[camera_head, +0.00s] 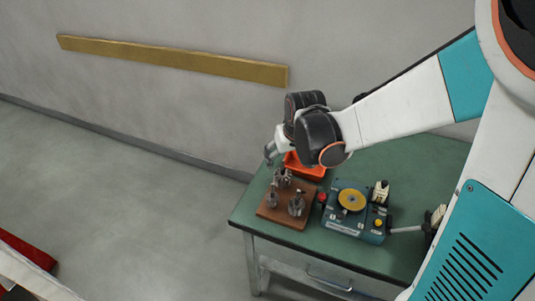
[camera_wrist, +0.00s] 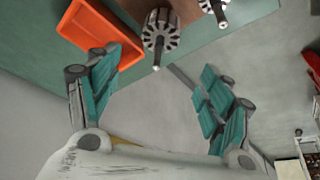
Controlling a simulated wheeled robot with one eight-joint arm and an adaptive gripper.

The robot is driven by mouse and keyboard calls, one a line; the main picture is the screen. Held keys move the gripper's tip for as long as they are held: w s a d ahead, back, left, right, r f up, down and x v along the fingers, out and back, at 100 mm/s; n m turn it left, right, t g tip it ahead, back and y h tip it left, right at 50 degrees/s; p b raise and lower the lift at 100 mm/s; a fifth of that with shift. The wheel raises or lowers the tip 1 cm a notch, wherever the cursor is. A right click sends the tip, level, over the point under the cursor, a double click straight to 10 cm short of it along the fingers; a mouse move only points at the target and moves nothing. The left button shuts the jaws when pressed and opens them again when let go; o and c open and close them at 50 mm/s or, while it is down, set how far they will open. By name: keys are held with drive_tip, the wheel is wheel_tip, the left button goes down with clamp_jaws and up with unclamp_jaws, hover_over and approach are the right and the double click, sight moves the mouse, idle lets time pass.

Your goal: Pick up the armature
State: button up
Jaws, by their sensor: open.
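Several grey metal armatures stand upright on a brown wooden board; one front armature (camera_head: 296,205) shows clearly in the head view. In the wrist view one armature (camera_wrist: 160,30), with a slotted core and a thin shaft, lies beyond the gap between my fingers. A second armature (camera_wrist: 214,6) is cut off by the top edge. My gripper (camera_head: 269,153) is above the back left of the board, and its fingers also show in the wrist view (camera_wrist: 160,68). The teal-padded fingers are spread wide with nothing between them. The armature appears apart from both fingers.
The wooden board (camera_head: 270,212) sits near the left edge of the green table (camera_head: 410,165). An orange tray (camera_head: 312,172) is behind it, close to my gripper and partly hidden by my arm. A blue winding machine (camera_head: 345,226) stands to the right. The wall (camera_head: 200,120) is behind.

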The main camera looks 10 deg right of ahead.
sight(283, 166)
drive_tip(key=b+x, duration=0.4)
drive_tip(key=x, duration=0.7)
drive_tip(key=shift+w+d+b, duration=0.1)
drive_tip(key=shift+w+b, duration=0.05)
drive_tip(key=shift+b, duration=0.15)
drive_tip(key=shift+r, duration=0.15)
drive_tip(key=c, duration=1.5)
